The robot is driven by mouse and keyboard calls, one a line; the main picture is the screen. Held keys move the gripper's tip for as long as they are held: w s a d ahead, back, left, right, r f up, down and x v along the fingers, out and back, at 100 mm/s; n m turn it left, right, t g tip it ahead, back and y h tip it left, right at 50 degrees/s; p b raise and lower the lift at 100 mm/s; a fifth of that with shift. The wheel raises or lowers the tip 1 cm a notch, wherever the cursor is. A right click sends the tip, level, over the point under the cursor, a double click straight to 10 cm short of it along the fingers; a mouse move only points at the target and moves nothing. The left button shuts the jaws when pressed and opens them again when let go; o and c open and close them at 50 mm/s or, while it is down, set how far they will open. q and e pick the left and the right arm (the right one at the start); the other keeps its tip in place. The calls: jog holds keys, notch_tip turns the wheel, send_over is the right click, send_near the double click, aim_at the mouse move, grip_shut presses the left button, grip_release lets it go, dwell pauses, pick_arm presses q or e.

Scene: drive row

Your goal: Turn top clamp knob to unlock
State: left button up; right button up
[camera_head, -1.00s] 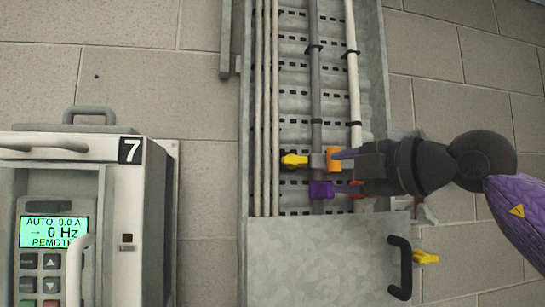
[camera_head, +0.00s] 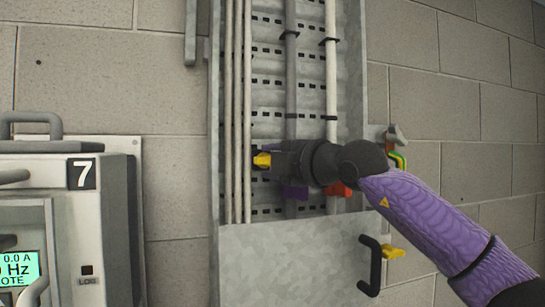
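The yellow knob (camera_head: 262,160) of the top clamp shows at the left end of my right gripper (camera_head: 272,160), in front of the cable tray. The gripper's dark body hides the rest of this clamp. I cannot see its fingers clearly or tell whether they close on the knob. My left gripper is not in view.
The cable tray (camera_head: 350,70) carries grey and white cables. Its metal cover (camera_head: 285,265) has a black handle (camera_head: 371,264) near a yellow part (camera_head: 393,252). A drive unit (camera_head: 90,230) marked 7 stands left. Bare block wall lies right.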

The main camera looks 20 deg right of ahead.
jog(key=shift+w, duration=0.1)
jog(key=shift+c, duration=1.1)
grip_shut()
jog(key=shift+n, duration=0.3)
jog(key=n+g+h, duration=0.1)
jog(key=n, duration=0.2)
jog(key=n+h+p, duration=0.1)
jog(key=n, duration=0.1)
jog(key=n+g+h, duration=0.1)
jog(key=n, duration=0.1)
jog(key=shift+a+g+p, duration=0.15)
jog(key=shift+g+p, duration=0.15)
jog(key=shift+p, duration=0.05)
jog(key=n+h, duration=0.2)
jog(key=n, duration=0.1)
jog(key=shift+a+n+p, duration=0.1)
jog(key=shift+n+p, duration=0.2)
jog(key=shift+n+h, duration=0.8)
jog(key=shift+n, duration=0.3)
jog(key=shift+h, duration=0.3)
